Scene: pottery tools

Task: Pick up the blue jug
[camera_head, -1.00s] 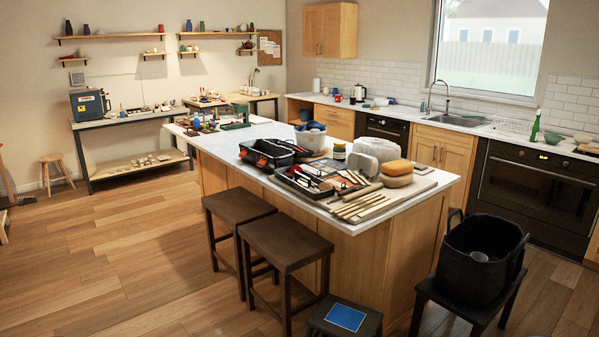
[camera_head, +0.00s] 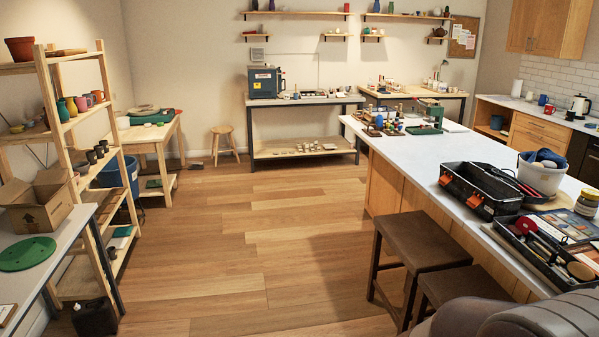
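I cannot single out a blue jug for certain. All are far off and too small to tell whether any is a jug. Neither of my grippers is in view.
Island (camera_head: 400,150) with tool boxes and stools (camera_head: 420,240) fills the right. Wooden rack (camera_head: 65,150) and table (camera_head: 40,235) with a cardboard box (camera_head: 37,200) line the left. Wooden floor (camera_head: 240,260) between is clear. A grey-brown rounded shape fills the bottom right corner.

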